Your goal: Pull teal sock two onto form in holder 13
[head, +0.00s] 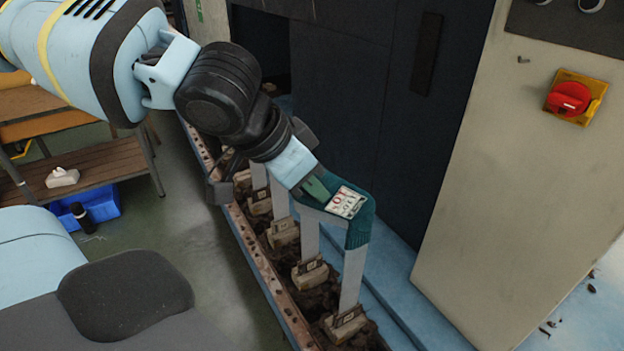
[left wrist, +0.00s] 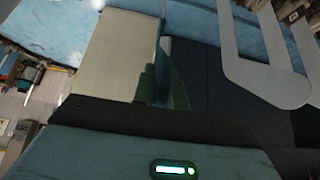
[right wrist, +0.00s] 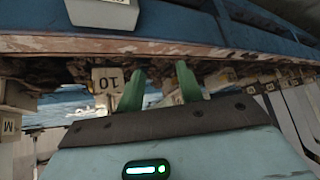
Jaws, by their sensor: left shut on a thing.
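The teal sock (head: 360,228) sits over the top bend of the nearest grey form (head: 352,278), with a white and red printed label on it. Bare form shows below the sock. This form stands in the nearest holder (head: 345,326), whose number I cannot read. My left gripper (head: 320,190) is shut on the sock's edge beside the label, at the top of the form. In the left wrist view, the green fingers (left wrist: 163,88) have a thin strip of teal between them. My right gripper (right wrist: 158,88) is open and empty, near a holder tagged 10 (right wrist: 108,80).
Several more grey forms (head: 310,237) stand in holders along the rust-edged rail (head: 250,245), close behind the sock. A pale cabinet with a red switch (head: 568,98) stands at the right. Wooden benches (head: 90,165) and a blue crate (head: 100,203) are at the left.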

